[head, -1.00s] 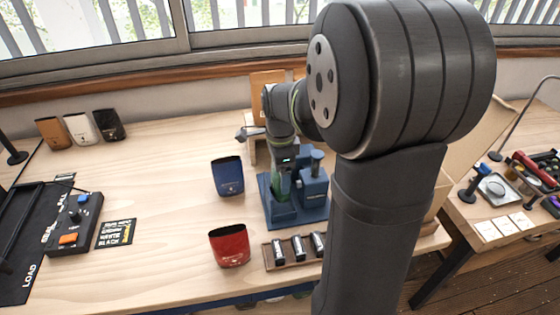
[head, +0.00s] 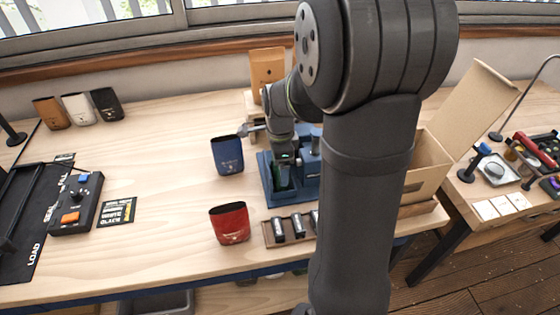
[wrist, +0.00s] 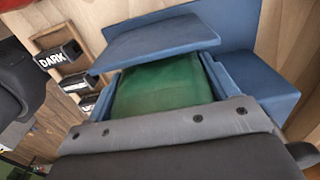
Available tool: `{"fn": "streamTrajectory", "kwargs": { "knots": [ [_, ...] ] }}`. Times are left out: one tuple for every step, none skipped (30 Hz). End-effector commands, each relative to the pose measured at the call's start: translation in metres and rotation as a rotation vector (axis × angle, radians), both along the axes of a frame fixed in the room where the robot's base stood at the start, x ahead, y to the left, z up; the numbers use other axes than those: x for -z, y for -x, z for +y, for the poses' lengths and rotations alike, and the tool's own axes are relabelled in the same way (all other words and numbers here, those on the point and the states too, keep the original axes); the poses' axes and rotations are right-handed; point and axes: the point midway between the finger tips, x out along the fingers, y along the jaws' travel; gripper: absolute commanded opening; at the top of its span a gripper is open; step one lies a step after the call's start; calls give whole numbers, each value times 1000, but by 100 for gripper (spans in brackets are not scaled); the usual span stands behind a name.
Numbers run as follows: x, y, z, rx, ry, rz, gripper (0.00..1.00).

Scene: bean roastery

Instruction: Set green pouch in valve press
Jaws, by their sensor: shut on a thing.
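The valve press (head: 312,168) is a dark blue stand on the bench, partly hidden behind my arm. My gripper (head: 283,160) points down over its left part and is shut on the green pouch (head: 282,178). In the wrist view, the green pouch (wrist: 165,92) is a dark green panel between the blue walls of the press (wrist: 168,42). A grey finger pad crosses in front of the pouch's near edge. The pouch's bottom is hidden, so I cannot tell whether it touches the press floor.
A blue pouch (head: 227,155) and a red pouch (head: 230,223) stand left of the press. A wooden rack (head: 272,234) of small dark stamps, one marked DARK, lies in front. An open carton (head: 425,160) is at right.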

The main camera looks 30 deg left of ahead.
Motion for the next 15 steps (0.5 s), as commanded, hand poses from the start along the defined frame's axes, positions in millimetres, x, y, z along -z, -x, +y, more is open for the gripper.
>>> {"fn": "streamTrajectory", "kwargs": {
  "knots": [
    [0, 0, 0, 0, 0, 0, 58],
    [0, 0, 0, 0, 0, 0, 58],
    [0, 0, 0, 0, 0, 0, 58],
    [0, 0, 0, 0, 0, 0, 58],
    [0, 0, 0, 0, 0, 0, 58],
    [0, 0, 0, 0, 0, 0, 58],
    [0, 0, 0, 0, 0, 0, 58],
    [0, 0, 0, 0, 0, 0, 58],
    [0, 0, 0, 0, 0, 0, 58],
    [0, 0, 0, 0, 0, 0, 83],
    [0, 0, 0, 0, 0, 0, 89],
    [0, 0, 0, 0, 0, 0, 97],
    [0, 0, 0, 0, 0, 0, 100],
    [0, 0, 0, 0, 0, 0, 100],
    [0, 0, 0, 0, 0, 0, 100]
  ]
}}
